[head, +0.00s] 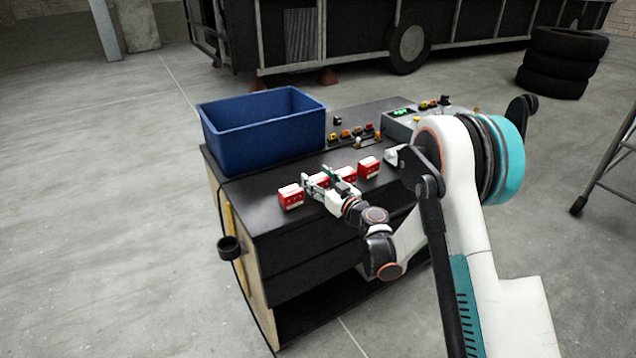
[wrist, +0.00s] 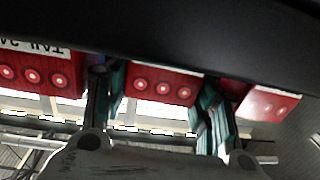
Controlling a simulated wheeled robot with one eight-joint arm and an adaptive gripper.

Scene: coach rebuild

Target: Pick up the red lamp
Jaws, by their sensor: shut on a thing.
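Several red block-shaped lamps with pale round spots stand in a row along the black bench top. The held red lamp (head: 320,179) is second from the left, partly hidden by my gripper. My gripper (head: 328,181) reaches in from the front right. In the wrist view, the same red lamp (wrist: 161,86) sits between the two fingers of my gripper (wrist: 158,100), which are shut on its sides. I cannot tell whether it is clear of the bench. Another red lamp (wrist: 268,103) is close to the right finger, and a labelled one (wrist: 38,68) is close to the left finger.
In the head view, neighbouring red lamps (head: 290,197) and (head: 369,167) flank the gripper. A blue bin (head: 262,145) stands at the bench's back left. Small coloured parts (head: 357,132) and a grey control box (head: 400,122) are behind. Stacked tyres (head: 560,65) and a ladder (head: 607,165) stand right.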

